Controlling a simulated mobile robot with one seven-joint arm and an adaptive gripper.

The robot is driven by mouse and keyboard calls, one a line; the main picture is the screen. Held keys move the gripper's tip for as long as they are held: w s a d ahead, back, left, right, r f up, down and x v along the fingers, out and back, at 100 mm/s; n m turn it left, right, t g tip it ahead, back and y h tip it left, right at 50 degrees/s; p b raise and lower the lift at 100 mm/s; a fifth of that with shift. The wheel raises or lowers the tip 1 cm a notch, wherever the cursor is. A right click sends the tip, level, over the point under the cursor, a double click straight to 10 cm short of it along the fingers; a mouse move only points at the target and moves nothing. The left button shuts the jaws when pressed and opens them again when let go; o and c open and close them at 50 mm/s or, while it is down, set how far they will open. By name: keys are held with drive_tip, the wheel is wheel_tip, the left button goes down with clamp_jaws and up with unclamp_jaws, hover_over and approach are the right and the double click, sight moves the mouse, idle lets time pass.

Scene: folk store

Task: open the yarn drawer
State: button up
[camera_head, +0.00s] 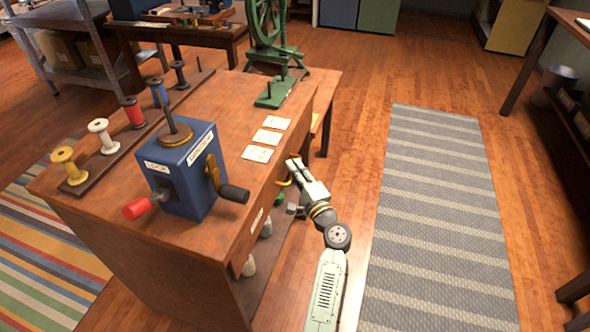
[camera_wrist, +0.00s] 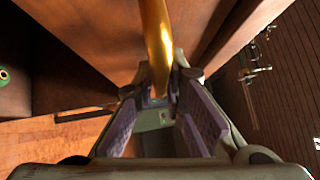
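The wooden counter's side has a drawer front with a small white label (camera_head: 258,218); its text is too small to read for certain. Its curved gold handle (camera_head: 283,183) fills the upper middle of the wrist view (camera_wrist: 155,40). My gripper (camera_head: 292,164) is at this handle, reaching in from the right. In the wrist view, the handle's lower end lies between my two fingertips (camera_wrist: 160,75), and the purple pads show on either side. I cannot tell whether the fingers press on it. The drawer's inside is hidden.
A blue crank box (camera_head: 185,170), thread spools on a rack (camera_head: 110,160) and several white cards (camera_head: 268,137) stand or lie on the counter. A green spinning wheel (camera_head: 272,45) is behind. A grey striped rug (camera_head: 435,200) covers clear floor at right.

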clamp_jaws()
idle(0.4)
drive_tip(key=s+d+b, duration=0.3)
drive_tip(key=s+d, duration=0.1)
drive_tip(key=d, duration=0.9)
drive_tip(key=s+d+b, duration=0.4)
drive_tip(key=s+d, duration=0.1)
drive_tip(key=d, duration=0.9)
drive_tip(key=shift+d, duration=0.2)
drive_tip(key=shift+f, duration=0.1)
drive_tip(key=o, duration=0.5)
unclamp_jaws()
drive_tip(key=v, duration=1.2)
